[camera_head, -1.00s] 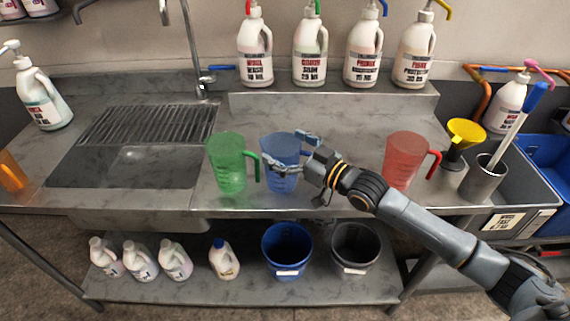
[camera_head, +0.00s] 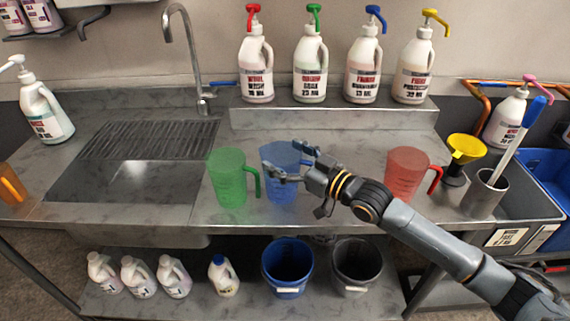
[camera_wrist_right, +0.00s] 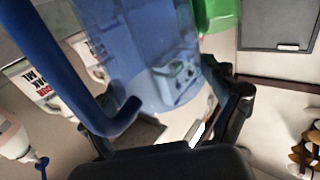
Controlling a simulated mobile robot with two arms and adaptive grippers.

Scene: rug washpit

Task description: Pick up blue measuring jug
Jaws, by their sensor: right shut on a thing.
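The blue measuring jug (camera_head: 281,185) is upright at the front of the steel counter, just right of the green jug (camera_head: 230,180). My right gripper (camera_head: 287,167) reaches in from the right, its fingers shut on the upper part of the blue jug. In the right wrist view the blue jug (camera_wrist_right: 135,45) fills the upper middle, with its dark blue handle (camera_wrist_right: 60,65) on the left and the gripper fingers (camera_wrist_right: 168,118) below. I cannot tell whether its base touches the counter. My left gripper is not in view.
A red jug (camera_head: 405,175) stands right of my gripper, near a yellow funnel (camera_head: 466,149) and a steel cylinder (camera_head: 484,195). Several pump bottles line the raised back shelf (camera_head: 330,118). The sink (camera_head: 125,181) is on the left. Buckets and bottles sit on the lower shelf.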

